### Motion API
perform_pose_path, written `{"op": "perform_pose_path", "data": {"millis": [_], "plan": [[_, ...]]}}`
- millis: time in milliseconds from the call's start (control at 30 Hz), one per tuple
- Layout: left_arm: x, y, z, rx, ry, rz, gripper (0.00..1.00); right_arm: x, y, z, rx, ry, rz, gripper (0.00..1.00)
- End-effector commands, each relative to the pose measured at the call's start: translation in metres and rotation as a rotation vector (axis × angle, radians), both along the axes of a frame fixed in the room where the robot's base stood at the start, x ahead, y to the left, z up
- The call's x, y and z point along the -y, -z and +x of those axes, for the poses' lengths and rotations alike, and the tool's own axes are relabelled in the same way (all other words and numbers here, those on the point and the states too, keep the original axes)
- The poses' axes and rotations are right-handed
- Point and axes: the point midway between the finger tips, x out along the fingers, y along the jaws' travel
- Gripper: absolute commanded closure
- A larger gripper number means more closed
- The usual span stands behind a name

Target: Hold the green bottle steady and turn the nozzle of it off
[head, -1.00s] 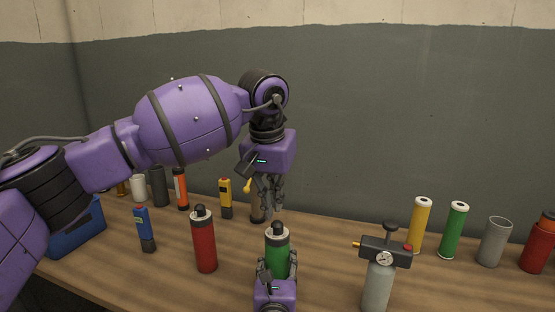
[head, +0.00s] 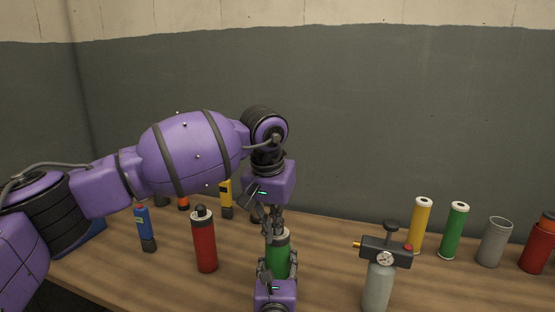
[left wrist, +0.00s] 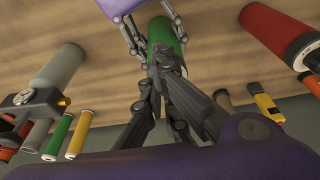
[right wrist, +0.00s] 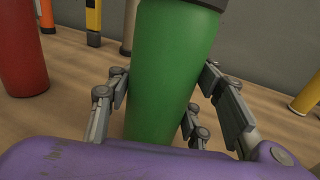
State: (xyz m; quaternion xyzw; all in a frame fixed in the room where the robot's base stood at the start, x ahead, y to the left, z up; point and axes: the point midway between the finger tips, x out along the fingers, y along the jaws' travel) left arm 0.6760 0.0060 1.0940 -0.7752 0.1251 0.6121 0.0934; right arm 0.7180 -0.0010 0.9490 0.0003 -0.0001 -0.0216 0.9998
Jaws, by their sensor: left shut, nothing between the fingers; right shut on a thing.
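The green bottle (head: 278,262) stands upright on the table in the head view, with a grey collar at its top. My right gripper (head: 277,272) is shut around its body. In the right wrist view the green bottle (right wrist: 168,60) fills the space between the fingers. My left gripper (head: 274,234) points straight down over the bottle's top, its fingers shut with nothing between them. In the left wrist view the left fingertips (left wrist: 164,62) meet at the bottle's top end. The dark nozzle is hidden behind them; I cannot tell whether they touch it.
A red bottle (head: 204,245) stands left of the green one. A grey cylinder with a gauge and valve head (head: 378,285) stands to the right. Yellow (head: 421,228) and green (head: 453,230) tubes and a grey cup (head: 494,243) are farther right. Bare table lies between the green bottle and the gauge cylinder.

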Motion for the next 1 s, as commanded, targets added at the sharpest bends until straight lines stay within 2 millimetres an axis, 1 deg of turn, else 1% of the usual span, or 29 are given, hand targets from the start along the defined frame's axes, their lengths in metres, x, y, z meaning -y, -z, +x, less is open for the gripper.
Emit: {"op": "perform_pose_path", "data": {"millis": [33, 733, 1000], "plan": [[0.0001, 0.0032, -0.0006, -0.005, 0.001, 0.002, 1.0, -0.0009, 0.0017, -0.0006, -0.002, -0.002, -0.001, 0.9], [0.0005, 0.0051, 0.0056, -0.007, 0.001, 0.002, 1.0, -0.0018, 0.0014, -0.0007, -0.001, -0.003, -0.002, 0.9], [-0.0034, 0.0053, 0.0061, -0.006, 0.0, 0.003, 1.0, -0.0019, 0.0012, -0.0007, -0.001, -0.003, -0.001, 0.9]]}}
